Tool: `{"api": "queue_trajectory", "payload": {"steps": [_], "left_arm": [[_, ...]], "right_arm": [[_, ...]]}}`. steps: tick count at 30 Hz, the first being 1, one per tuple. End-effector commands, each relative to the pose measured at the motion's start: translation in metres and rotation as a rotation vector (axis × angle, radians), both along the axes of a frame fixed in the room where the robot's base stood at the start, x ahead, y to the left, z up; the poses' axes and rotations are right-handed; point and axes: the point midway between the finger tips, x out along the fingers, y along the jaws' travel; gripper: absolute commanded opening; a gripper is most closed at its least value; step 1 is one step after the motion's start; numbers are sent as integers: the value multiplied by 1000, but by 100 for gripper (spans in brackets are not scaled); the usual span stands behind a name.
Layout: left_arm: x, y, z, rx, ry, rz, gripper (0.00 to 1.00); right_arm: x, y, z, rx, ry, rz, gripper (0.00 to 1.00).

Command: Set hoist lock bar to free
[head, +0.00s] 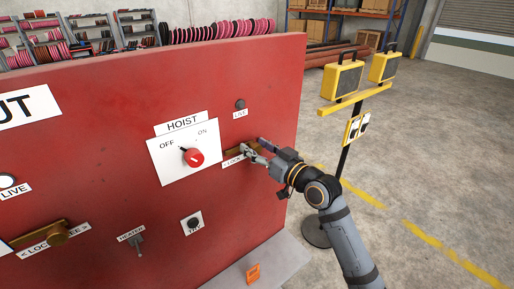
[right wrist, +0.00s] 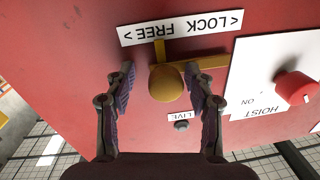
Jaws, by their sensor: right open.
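The hoist lock bar shows in the right wrist view as a brass bar (right wrist: 208,62) with a round knob (right wrist: 166,84), beside a white LOCK FREE label (right wrist: 181,27) that appears upside down. In the head view the brass bar (head: 233,154) lies right of the HOIST plate, partly hidden by my right gripper (head: 256,145). My right gripper is open at the panel. In the wrist view its fingers (right wrist: 163,77) stand on either side of the knob, with gaps visible on both sides. My left gripper is not in view.
The red HOIST switch (head: 193,157) is left of the bar. A LIVE lamp (head: 240,104) is above it. Another brass lock bar (head: 57,234) is at lower left. A yellow lamp stand (head: 350,100) is behind my right arm.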

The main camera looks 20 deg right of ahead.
Motion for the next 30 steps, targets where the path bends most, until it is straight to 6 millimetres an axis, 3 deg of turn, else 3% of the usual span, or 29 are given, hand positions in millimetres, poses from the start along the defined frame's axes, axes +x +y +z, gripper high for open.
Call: {"api": "queue_trajectory", "payload": {"steps": [5,12,18,30], "left_arm": [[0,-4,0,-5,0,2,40],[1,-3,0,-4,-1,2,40],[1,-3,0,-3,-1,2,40],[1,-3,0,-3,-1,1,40]], "right_arm": [[0,0,9,-1,-3,2,54],[0,-1,62,-2,-8,0,54],[-1,-1,93,0,-4,-1,54],[-1,-1,101,0,-1,-1,54]]}}
